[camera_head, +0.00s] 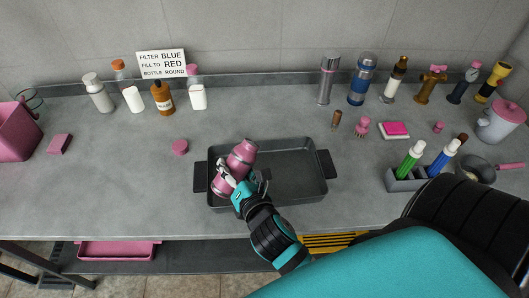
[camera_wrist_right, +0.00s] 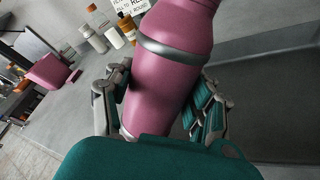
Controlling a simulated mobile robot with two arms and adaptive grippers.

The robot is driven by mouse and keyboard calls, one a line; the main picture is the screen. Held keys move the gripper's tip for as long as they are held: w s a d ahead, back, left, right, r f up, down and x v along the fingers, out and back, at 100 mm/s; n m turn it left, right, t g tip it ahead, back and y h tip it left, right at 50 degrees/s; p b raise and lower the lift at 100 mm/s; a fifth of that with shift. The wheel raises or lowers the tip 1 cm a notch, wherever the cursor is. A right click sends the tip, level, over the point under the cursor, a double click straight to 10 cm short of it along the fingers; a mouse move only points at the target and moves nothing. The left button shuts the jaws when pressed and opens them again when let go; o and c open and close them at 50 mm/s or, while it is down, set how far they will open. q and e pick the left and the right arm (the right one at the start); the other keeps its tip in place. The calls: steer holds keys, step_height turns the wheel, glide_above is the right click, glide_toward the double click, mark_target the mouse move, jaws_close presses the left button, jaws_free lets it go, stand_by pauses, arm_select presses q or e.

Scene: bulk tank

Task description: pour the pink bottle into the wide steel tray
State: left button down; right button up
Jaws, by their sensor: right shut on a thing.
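The pink bottle (camera_head: 242,158) has grey bands and is tilted, its top leaning to the upper right in the head view. My right gripper (camera_head: 237,182) is shut on it, with a finger on either side of it in the right wrist view (camera_wrist_right: 160,105). The bottle (camera_wrist_right: 168,75) is over the left part of the wide steel tray (camera_head: 290,186), a dark grey rectangular pan with handles at both ends. I cannot tell whether the bottle touches the tray. No liquid shows in the tray. My left gripper is not in view.
A round pink lid (camera_head: 180,147) lies left of the tray. Several bottles stand at the back left by a sign (camera_head: 163,64). A steel flask (camera_head: 328,80) and other bottles stand at the back right. A grey rack (camera_head: 407,181) holds green and blue bottles. The left counter is mostly clear.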

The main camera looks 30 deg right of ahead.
steer(key=shift+a+m, duration=0.1)
steer(key=shift+m, duration=0.3)
steer(key=shift+a+f+m+y, duration=0.2)
steer(key=shift+m+y, duration=0.1)
steer(key=shift+m, duration=0.1)
steer(key=shift+a+f+m+g+y+p, duration=0.15)
steer(key=shift+f+m+g+y+p, duration=0.2)
steer(key=shift+m, duration=0.25)
stand_by(0.6)
steer(key=shift+f+m+y+p, duration=0.1)
steer(key=shift+m+y+p, duration=0.4)
steer(key=shift+p, duration=0.1)
stand_by(0.5)
steer(key=shift+d+f+m+y+p, duration=0.1)
steer(key=shift+d+m+y+p, duration=0.15)
steer(key=shift+d+m+p, duration=0.45)
stand_by(0.4)
steer(key=shift+d+f+m+g+y+p, duration=0.15)
steer(key=shift+m+y+p, duration=0.35)
steer(key=shift+p, duration=0.7)
steer(key=shift+a+f+m+g+y+p, duration=0.15)
steer(key=shift+m+y+p, duration=0.35)
steer(key=shift+p, duration=0.65)
stand_by(0.4)
steer(key=shift+d+r+m+p, duration=0.1)
steer(key=shift+d+m+p, duration=0.05)
steer(key=shift+m+p, duration=0.15)
steer(key=shift+d+r+m+p, duration=0.15)
steer(key=shift+r+m+p, duration=0.15)
steer(key=shift+p, duration=0.55)
